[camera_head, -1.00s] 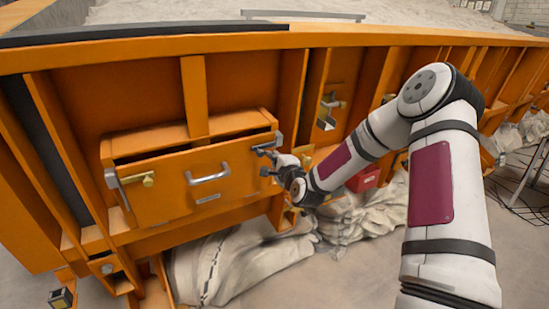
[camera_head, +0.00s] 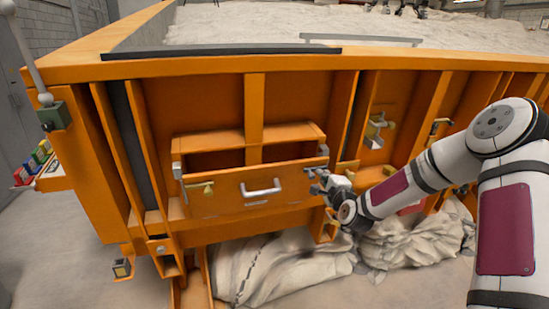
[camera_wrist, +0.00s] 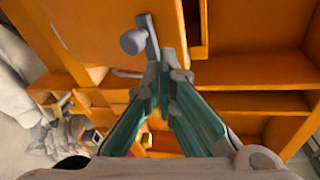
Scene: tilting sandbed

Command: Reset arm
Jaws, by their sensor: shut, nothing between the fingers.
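My gripper (camera_head: 317,182) is at the right end of the orange front panel (camera_head: 235,196), which has a silver handle (camera_head: 261,188). The gripper is shut and empty. In the wrist view its fingertips (camera_wrist: 165,78) meet just below a grey latch (camera_wrist: 150,38) with a round knob; I cannot tell whether they touch it. An open gap shows above the panel, into the orange box (camera_head: 235,139). My arm reaches in from the right.
The orange sandbed frame (camera_head: 300,66) with upright ribs fills the wall ahead. Pale crumpled sacks (camera_head: 285,265) lie below the box. A green block with a lever (camera_head: 53,115) is on the left corner. Coloured items (camera_head: 35,155) stand at far left, where floor is free.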

